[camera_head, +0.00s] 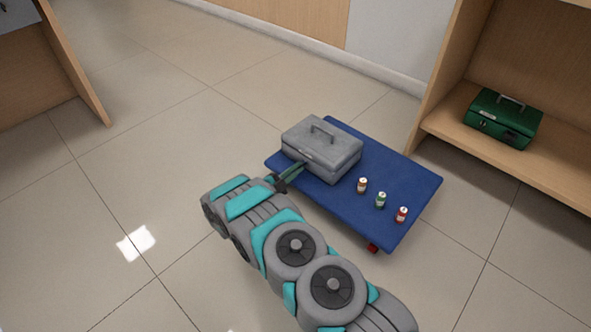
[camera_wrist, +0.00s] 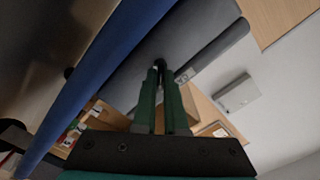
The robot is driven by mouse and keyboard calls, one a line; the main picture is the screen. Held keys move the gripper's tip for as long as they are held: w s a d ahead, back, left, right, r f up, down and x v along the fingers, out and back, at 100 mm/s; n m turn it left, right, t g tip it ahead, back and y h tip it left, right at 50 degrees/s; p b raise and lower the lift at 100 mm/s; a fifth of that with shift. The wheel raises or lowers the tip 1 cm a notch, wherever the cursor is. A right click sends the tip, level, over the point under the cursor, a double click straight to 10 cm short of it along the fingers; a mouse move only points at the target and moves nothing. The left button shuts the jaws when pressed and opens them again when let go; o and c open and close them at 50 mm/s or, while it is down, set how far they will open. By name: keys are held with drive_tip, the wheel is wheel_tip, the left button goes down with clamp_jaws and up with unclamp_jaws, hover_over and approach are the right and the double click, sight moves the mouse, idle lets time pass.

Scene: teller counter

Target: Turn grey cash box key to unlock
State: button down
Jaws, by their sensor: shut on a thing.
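The grey cash box (camera_head: 322,148) sits closed at the left end of a blue cart platform (camera_head: 410,178), its handle on top. Its grey body fills the upper middle of the wrist view (camera_wrist: 205,35). My gripper (camera_head: 298,167) is at the box's front-left face. In the wrist view my green fingers (camera_wrist: 160,68) meet that face and are shut on the key, which is mostly hidden between the fingertips. How far the key is turned cannot be seen.
Three small cans, red (camera_head: 362,185), green (camera_head: 381,200) and red (camera_head: 402,214), stand on the cart's right part. A green cash box (camera_head: 503,118) sits on a wooden shelf (camera_head: 450,122) at right. Open tiled floor lies to the left.

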drive_tip(key=m, duration=0.4)
drive_tip(key=shift+f, duration=0.1)
drive_tip(key=shift+m+b, duration=0.45)
drive_tip(key=shift+m, duration=1.45)
drive_tip(key=shift+d, duration=0.1)
drive_tip(key=c, duration=1)
unclamp_jaws()
drive_tip(key=shift+o, duration=0.2)
drive_tip(key=v, duration=0.8)
drive_tip(key=shift+p, duration=0.35)
